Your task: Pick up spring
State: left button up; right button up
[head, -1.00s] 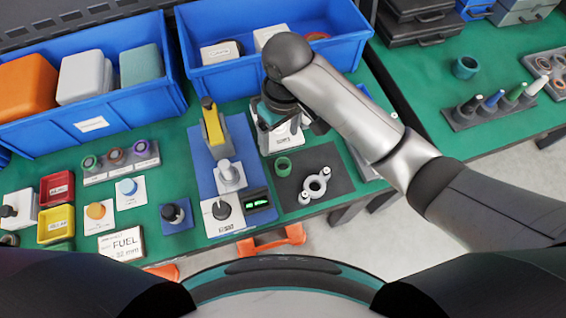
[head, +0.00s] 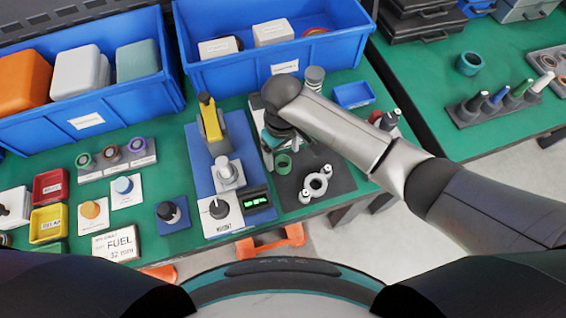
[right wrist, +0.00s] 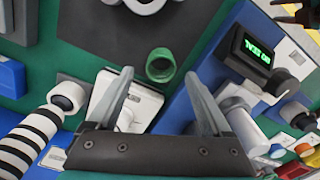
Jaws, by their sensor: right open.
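A banded black-and-white cylinder, coil-like and possibly the spring, stands at the back right of the bench in the head view (head: 314,80). It also shows at the lower left of the right wrist view (right wrist: 22,138). My right gripper (head: 279,143) points down over the bench, mostly hidden by its own wrist in the head view. In the right wrist view its two fingers (right wrist: 160,73) are spread apart with nothing held. A green ring (right wrist: 160,65) lies beyond and between the fingertips. The banded cylinder is well outside the fingers. My left gripper is not in view.
A dark mat (head: 335,176) holds a silver clamp-like part (head: 315,185). A blue tray (head: 353,95) lies to the right of the banded cylinder. A yellow-and-grey test stand (head: 211,122) is left of my gripper. Large blue bins (head: 235,80) line the back.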

notch_tip(320, 180, down, 4)
jog(key=shift+s+r+b, duration=0.1)
jog(key=shift+s+b, duration=0.05)
jog(key=shift+b, duration=0.3)
jog(key=shift+r, duration=0.1)
grip_shut()
